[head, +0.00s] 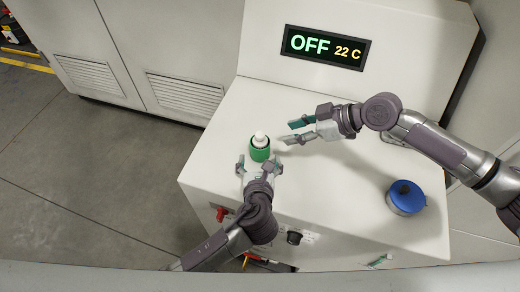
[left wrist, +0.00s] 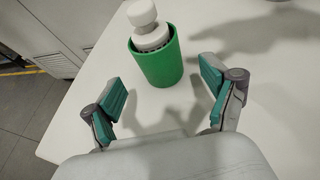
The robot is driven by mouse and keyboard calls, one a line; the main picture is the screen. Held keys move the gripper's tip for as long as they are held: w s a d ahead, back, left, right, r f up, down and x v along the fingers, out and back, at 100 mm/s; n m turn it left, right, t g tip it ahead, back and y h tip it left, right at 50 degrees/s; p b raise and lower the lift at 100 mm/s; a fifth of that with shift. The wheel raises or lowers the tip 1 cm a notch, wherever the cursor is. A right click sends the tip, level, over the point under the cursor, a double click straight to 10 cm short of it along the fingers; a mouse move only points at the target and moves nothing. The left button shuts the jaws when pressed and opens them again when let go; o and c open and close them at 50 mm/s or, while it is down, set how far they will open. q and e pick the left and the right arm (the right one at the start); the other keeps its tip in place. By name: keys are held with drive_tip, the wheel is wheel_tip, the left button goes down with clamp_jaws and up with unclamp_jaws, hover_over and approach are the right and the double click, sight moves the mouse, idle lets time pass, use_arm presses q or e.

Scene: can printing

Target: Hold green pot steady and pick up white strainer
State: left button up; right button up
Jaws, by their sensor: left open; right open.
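The green pot (head: 260,154) stands upright on the white machine top. The white strainer (head: 260,137) sits in it with its knob-like top sticking out above the rim. In the left wrist view, the pot (left wrist: 160,68) and the strainer (left wrist: 146,25) are just beyond the fingertips. My left gripper (head: 259,165) is open, on the near side of the pot, with its fingers spread and the pot not between them. My right gripper (head: 288,132) is open and empty, to the right of the strainer, its fingers pointing left toward it.
A blue round container (head: 405,198) stands on the white machine top (head: 340,205) at the right. A display panel (head: 325,47) reading OFF 22 C is at the back. Red and black controls (head: 294,238) are on the machine's front. The surface between pot and blue container is clear.

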sight(260, 155)
use_arm(q)
drive_tip(key=x, duration=0.6)
drive_tip(key=shift+w+f, duration=0.1)
